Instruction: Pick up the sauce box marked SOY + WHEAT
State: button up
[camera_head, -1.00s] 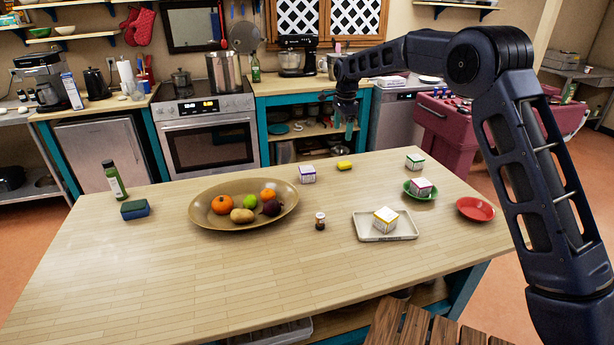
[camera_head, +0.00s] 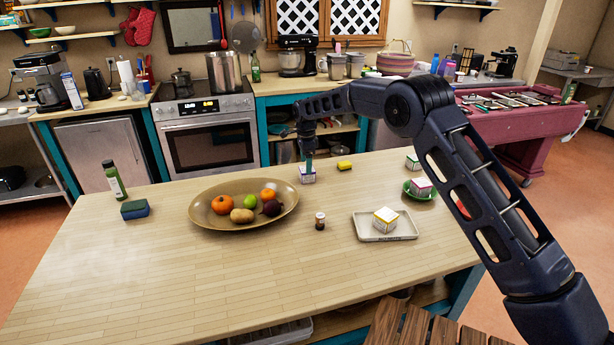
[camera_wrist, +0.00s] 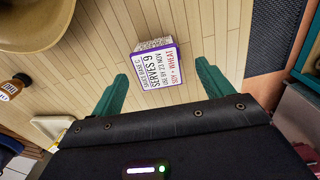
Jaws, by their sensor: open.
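The sauce box (camera_wrist: 155,63) is white with purple edges, and its printed label reads SOY + WHEAT in the wrist view. In the head view the purple-edged box (camera_head: 307,178) stands near the far edge of the table, right of the fruit bowl. My gripper (camera_head: 307,156) is just above it there. In the wrist view my gripper (camera_wrist: 163,70) is open, with one green finger toward each side of the box. The box lies between and slightly beyond the fingertips. I cannot tell whether the fingers touch it.
A yellow object (camera_head: 344,165) lies right of the box. Similar boxes sit on a tray (camera_head: 366,235), in a green dish (camera_head: 424,197) and behind it. The table's front left is clear.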

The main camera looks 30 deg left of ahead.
jog(key=shift+d+f, duration=0.2)
jog(key=shift+f, duration=2.55)
jog(key=c, duration=1.1)
jog(key=shift+c, duration=0.2)
jog(key=shift+r, duration=0.15)
